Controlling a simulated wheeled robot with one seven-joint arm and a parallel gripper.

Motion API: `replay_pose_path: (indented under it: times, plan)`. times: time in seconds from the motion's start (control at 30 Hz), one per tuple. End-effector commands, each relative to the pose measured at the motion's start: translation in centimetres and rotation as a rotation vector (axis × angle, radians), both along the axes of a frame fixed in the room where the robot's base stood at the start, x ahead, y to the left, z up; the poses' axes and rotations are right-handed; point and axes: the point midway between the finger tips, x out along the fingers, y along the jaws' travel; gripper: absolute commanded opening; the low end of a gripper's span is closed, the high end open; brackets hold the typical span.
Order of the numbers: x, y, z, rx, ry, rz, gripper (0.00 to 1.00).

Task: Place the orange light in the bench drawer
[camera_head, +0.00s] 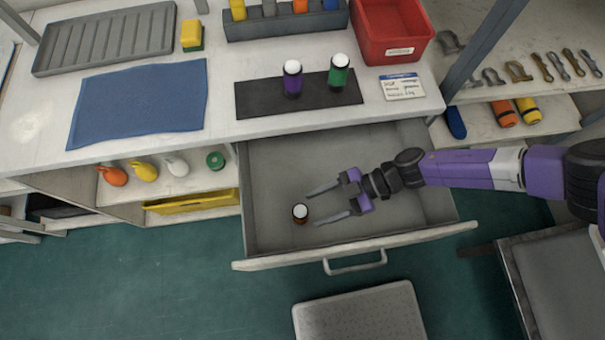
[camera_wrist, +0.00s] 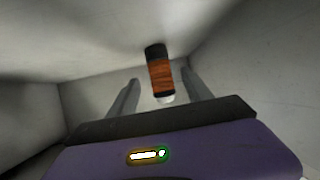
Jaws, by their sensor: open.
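The orange light (camera_head: 300,216), a small cylinder with a white top and dark band, stands inside the open bench drawer (camera_head: 400,215), near its front left. In the wrist view the orange light (camera_wrist: 160,75) shows its orange side, dark end and white end, just past my fingertips. My gripper (camera_head: 319,205) is over the drawer, its two fingers apart and empty, pointing left toward the light. In the wrist view my gripper's fingers (camera_wrist: 158,88) appear on either side of the light's near end. Whether they touch it I cannot tell; a gap shows.
On the bench, a purple light (camera_head: 292,82) and a green light (camera_head: 338,75) stand on a dark mat (camera_head: 255,100). A red bin (camera_head: 392,30), a blue cloth (camera_head: 138,103) and a label card (camera_head: 402,87) are also there. The drawer front (camera_head: 420,244) with its handle sticks out below.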

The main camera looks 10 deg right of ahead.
Motion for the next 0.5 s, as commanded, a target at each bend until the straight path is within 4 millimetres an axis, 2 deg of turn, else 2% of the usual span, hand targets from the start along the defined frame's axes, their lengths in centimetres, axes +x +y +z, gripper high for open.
replay_pose_path:
  times: [0.1,0.2,0.5]
  plan:
    - [0.2,-1.6,0.7,-0.001,-0.001,-0.002,0.58]
    - [0.3,-2.3,1.1,0.001,0.000,0.000,0.58]
    - [0.3,-2.7,1.4,0.002,0.001,0.001,0.58]
